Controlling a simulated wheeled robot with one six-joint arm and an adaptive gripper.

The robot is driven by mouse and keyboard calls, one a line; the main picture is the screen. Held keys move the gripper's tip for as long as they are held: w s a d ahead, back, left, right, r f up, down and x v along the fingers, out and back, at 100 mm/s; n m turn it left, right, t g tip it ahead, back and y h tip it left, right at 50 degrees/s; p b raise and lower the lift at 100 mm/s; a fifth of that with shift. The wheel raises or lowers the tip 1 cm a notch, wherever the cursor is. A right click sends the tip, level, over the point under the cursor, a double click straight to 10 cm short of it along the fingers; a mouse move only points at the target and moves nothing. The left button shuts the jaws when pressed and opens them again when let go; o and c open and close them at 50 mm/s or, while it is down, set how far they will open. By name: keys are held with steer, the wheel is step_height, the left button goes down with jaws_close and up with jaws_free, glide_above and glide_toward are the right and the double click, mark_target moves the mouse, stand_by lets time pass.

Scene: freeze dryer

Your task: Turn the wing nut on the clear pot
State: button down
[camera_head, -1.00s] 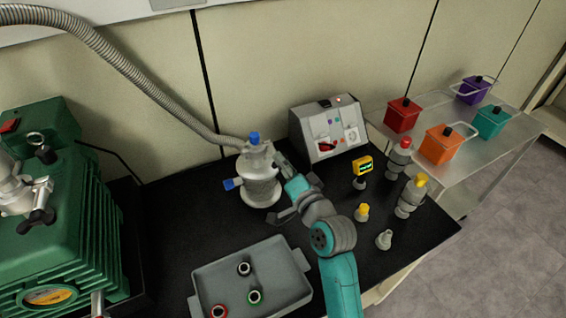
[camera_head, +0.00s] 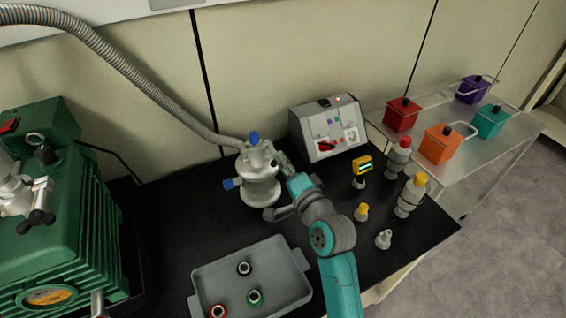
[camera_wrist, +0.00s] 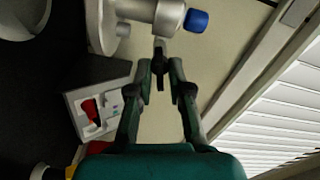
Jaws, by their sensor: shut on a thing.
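The pot (camera_head: 262,190) stands on the black bench, looking grey and silvery with blue knobs on its top and left side. A hose joins its top. My gripper (camera_head: 282,160) is at the right side of the pot's upper part. In the wrist view, my gripper (camera_wrist: 159,66) has its two fingertips on either side of a small dark part, the wing nut (camera_wrist: 160,52), and is shut on it. The pot's pale body (camera_wrist: 145,10) and a blue knob (camera_wrist: 197,20) show just beyond the fingertips. In the head view my gripper hides the wing nut.
A grey control box (camera_head: 326,130) stands close behind my gripper. A grey tray (camera_head: 285,252) with several rings lies in front. A green pump (camera_head: 60,215) is at the left.

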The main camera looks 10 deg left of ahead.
steer(key=c, duration=1.1)
jaws_free()
steer(key=shift+s+d, duration=0.1)
steer(key=v, duration=1.1)
steer(key=shift+s+d, duration=0.25)
steer(key=shift+s, duration=0.05)
